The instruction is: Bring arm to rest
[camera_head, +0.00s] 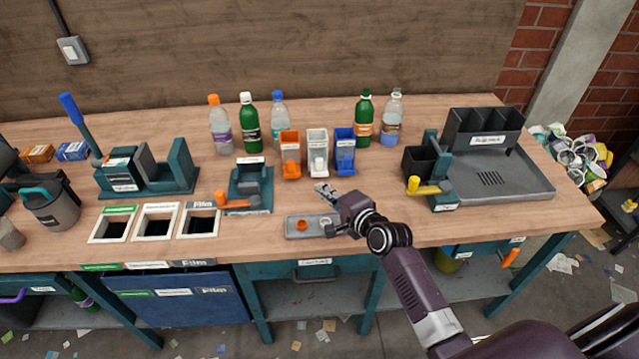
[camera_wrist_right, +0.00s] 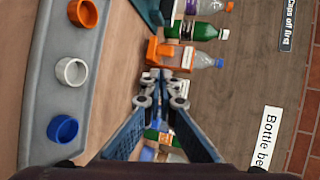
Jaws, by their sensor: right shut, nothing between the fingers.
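My right arm comes in from the lower right in the head view. My right gripper (camera_head: 324,191) is over the front middle of the workbench (camera_head: 280,249), its fingers pointing up and left. In the wrist view the right gripper (camera_wrist_right: 163,90) has its fingertips together, with nothing seen between them. It is above the bench, in front of the orange, white and blue bins. My left gripper is not in view.
A grey tray (camera_head: 294,235) with coloured caps lies beside the gripper. An orange bin (camera_head: 290,154), white bin (camera_head: 317,153) and blue bin (camera_head: 344,152) stand behind it, with several bottles beyond. A black-bin station (camera_head: 510,190) is at right.

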